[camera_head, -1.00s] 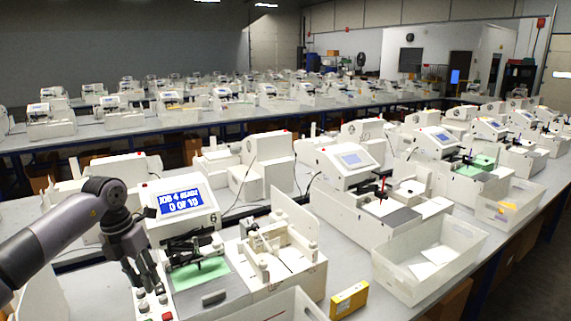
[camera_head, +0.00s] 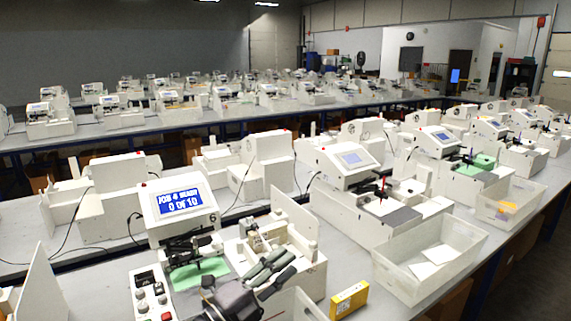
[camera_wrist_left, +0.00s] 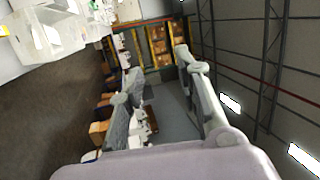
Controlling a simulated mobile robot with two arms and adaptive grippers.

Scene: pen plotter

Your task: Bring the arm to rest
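My left gripper (camera_head: 288,260) is at the bottom centre of the head view, in front of the white fixture (camera_head: 312,272) beside the plotter. Its two fingers point up and to the right, apart. In the left wrist view the left gripper (camera_wrist_left: 158,60) is open with nothing between its fingers. The plotter (camera_head: 153,233) has a blue screen (camera_head: 180,201) reading "0 OF 10" on its lower line. A green sheet (camera_head: 200,272) lies on the plotter's bed, partly hidden at its lower edge by my arm. My right gripper is not in view.
A button panel (camera_head: 151,293) stands left of the plotter. A yellow box (camera_head: 349,299) lies right of the fixture. A translucent bin (camera_head: 398,283) holding white sheets stands farther right. More plotters line the benches behind. The wrist view faces the room, with floor (camera_wrist_left: 50,110) and ceiling lamps.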

